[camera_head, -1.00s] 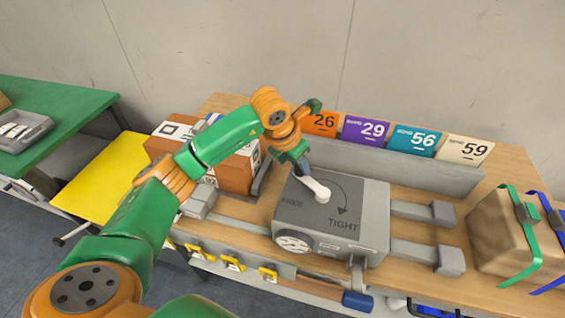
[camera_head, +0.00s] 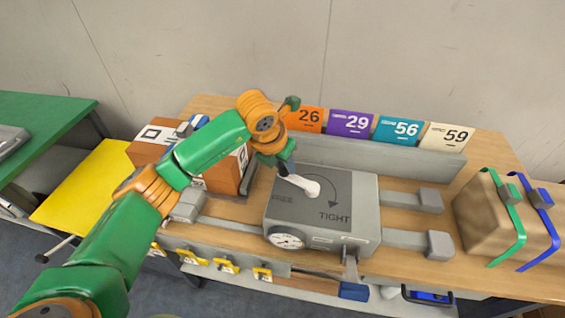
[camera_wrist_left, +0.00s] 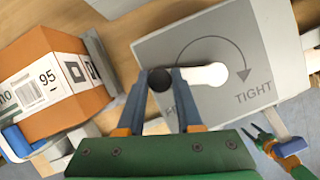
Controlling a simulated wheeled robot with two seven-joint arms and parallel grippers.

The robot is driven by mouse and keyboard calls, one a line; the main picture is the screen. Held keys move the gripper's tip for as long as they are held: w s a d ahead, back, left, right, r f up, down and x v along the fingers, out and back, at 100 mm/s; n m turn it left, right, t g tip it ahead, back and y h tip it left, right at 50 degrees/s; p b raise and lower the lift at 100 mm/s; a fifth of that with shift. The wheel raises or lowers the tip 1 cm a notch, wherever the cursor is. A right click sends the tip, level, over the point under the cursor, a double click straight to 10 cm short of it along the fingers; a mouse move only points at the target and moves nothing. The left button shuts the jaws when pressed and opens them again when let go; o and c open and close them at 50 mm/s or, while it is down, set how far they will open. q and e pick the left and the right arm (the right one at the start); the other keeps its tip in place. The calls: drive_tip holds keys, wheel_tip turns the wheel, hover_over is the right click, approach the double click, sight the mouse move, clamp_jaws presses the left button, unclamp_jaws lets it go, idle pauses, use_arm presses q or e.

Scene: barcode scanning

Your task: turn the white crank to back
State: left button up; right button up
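The white crank (camera_head: 307,187) is on top of a grey box (camera_head: 352,196) marked FREE and TIGHT with a curved arrow. Its arm points left from the pivot, toward the back left in the head view. In the left wrist view the white crank (camera_wrist_left: 208,75) ends in a black knob (camera_wrist_left: 159,79). My left gripper (camera_head: 284,169) is at this knob end. In the left wrist view its two fingers (camera_wrist_left: 160,84) close in on both sides of the knob and appear to touch it. My right gripper cannot be made out.
An orange carton (camera_head: 222,172) with labels stands left of the box. Numbered cards (camera_head: 350,123) line the back ledge. Grey rails (camera_head: 408,238) extend sideways. A strapped brown parcel (camera_head: 478,218) sits at the right. A blue-handled lever (camera_head: 354,290) hangs in front.

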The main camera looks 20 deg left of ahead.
use_arm(q)
drive_tip(key=o, duration=0.3)
drive_tip(key=shift+o, duration=0.2)
drive_tip(key=b+v, duration=0.1)
drive_tip(key=v, duration=0.6)
drive_tip(key=shift+b, duration=0.4)
drive_tip(key=shift+s, duration=0.1)
